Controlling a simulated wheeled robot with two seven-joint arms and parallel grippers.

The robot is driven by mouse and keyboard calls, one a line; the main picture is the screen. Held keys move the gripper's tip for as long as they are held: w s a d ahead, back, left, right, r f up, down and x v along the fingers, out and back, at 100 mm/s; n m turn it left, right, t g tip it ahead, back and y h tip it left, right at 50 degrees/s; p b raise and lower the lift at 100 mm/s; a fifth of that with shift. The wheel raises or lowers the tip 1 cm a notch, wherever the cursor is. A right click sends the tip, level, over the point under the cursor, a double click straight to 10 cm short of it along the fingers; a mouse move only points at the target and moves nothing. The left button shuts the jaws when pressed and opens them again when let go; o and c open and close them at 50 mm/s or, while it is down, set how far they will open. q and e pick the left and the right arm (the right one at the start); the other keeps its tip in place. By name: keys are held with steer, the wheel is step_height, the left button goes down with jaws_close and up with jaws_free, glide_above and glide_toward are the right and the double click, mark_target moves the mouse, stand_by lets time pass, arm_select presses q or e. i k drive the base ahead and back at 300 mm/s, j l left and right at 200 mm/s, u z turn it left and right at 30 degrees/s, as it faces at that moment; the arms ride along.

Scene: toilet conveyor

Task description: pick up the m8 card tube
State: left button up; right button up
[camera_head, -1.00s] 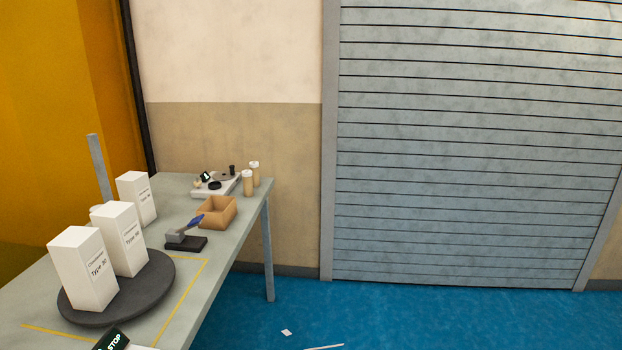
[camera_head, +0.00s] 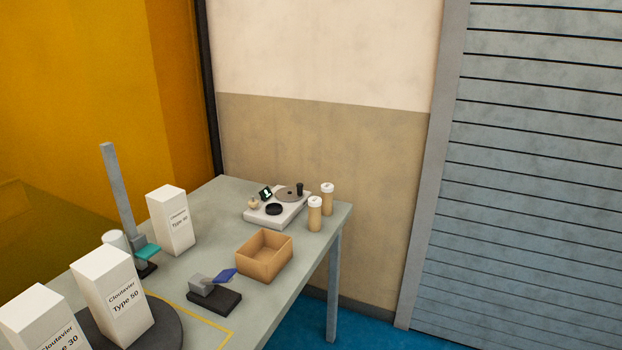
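Two card tubes with white caps stand upright at the far right corner of the table. The nearer tube (camera_head: 314,215) and the farther tube (camera_head: 327,200) are tan and close together. I cannot read a marking on either, so I cannot tell which is the m8 one. Neither of my grippers shows in the head view.
The grey table (camera_head: 278,305) also bears an open tan box (camera_head: 264,256), a white device (camera_head: 277,209), a black-based tool (camera_head: 214,295), a grey stand (camera_head: 118,195) and white cartons (camera_head: 171,221). A dark turntable (camera_head: 165,335) is at the near left. Blue floor (camera_head: 375,333) is clear right of the table.

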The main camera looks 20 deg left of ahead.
mark_target(327, 189)
steer(key=i+l+u, duration=0.15)
steer(key=i+u, duration=0.2)
steer(key=i, duration=0.2)
steer(key=i+l+u, duration=0.35)
steer(key=i, duration=0.15)
